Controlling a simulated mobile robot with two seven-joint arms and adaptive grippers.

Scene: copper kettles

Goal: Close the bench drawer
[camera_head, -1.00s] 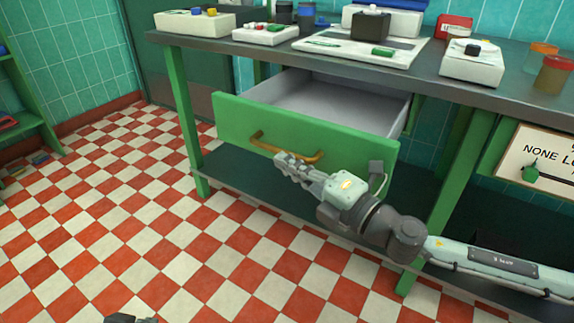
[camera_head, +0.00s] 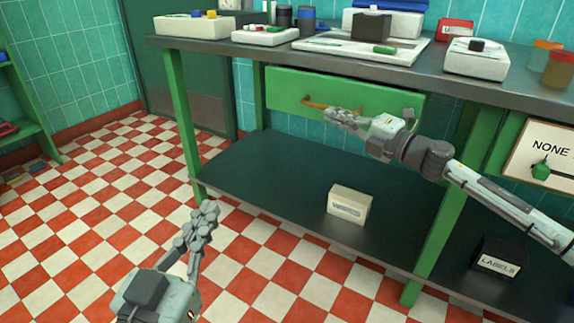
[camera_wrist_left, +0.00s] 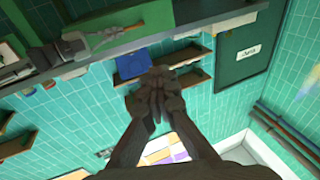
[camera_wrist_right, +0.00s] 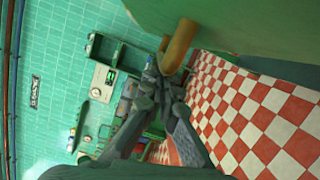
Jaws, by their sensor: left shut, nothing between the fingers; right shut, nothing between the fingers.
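The bench drawer (camera_head: 375,100) has a green front and now sits up under the bench top, with none of its inside visible. My left gripper (camera_head: 209,209) is shut and empty, raised over the floor in front of the bench, well away from the drawer.
The bench top (camera_head: 240,45) carries white trays, jars and small devices. On the lower shelf (camera_head: 270,165) stand a cream box (camera_head: 349,204) and a black labels box (camera_head: 498,256). Green bench legs (camera_head: 181,115) flank the space. The checkered floor in front is clear.

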